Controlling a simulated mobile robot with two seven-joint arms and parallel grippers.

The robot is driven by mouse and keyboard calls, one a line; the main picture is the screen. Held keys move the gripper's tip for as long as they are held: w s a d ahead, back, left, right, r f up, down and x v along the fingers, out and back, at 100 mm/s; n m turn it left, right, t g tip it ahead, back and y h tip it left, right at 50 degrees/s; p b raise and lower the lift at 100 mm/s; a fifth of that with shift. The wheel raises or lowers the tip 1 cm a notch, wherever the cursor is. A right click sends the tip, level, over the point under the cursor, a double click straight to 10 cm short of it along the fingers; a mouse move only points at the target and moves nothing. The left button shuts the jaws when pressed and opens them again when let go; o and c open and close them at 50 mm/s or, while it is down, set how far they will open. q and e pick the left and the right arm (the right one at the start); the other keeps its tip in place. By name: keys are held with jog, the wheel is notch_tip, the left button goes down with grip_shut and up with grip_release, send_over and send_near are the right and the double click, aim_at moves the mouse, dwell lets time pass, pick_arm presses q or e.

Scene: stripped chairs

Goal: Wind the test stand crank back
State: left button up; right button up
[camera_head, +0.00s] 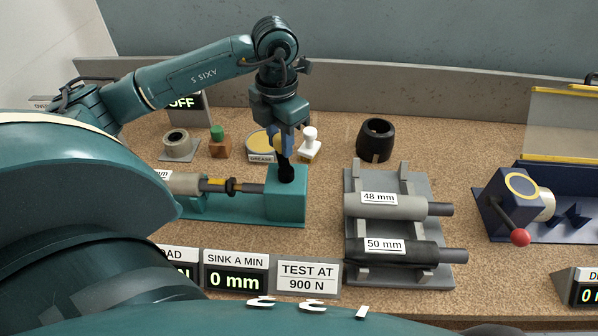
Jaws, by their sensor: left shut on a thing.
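The teal test stand (240,209) lies left of the middle, with a block (287,204) at its right end. A beige cylinder (187,183) with a dark rod and a yellow band lies along it. My left gripper (284,160) points down over the block, shut on a dark upright piece that looks like the crank handle. The fingers hide most of this piece, so I cannot tell the crank's angle. My left arm covers the stand's left end. My right gripper is not in view.
Grey and black cylinders marked 48 mm (395,206) and 50 mm (390,248) lie on a grey rack. A blue device with a red knob (520,237) stands right. Display signs (237,272) stand in front; a grease tin (260,144) and stamps behind.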

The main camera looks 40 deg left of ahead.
pick_arm(q)
jog(key=shift+s+a+n, duration=0.25)
jog(key=shift+n, duration=0.45)
jog(key=n, duration=0.1)
jog(key=s+n, duration=0.1)
jog(key=n, duration=0.1)
jog(key=s+n, duration=0.1)
jog(key=shift+a+n, duration=0.3)
jog(key=shift+a, duration=0.1)
jog(key=s+n, duration=0.1)
jog(key=n, duration=0.1)
jog(key=s+n, duration=0.1)
jog(key=n, duration=0.2)
jog(key=shift+s+d, duration=0.1)
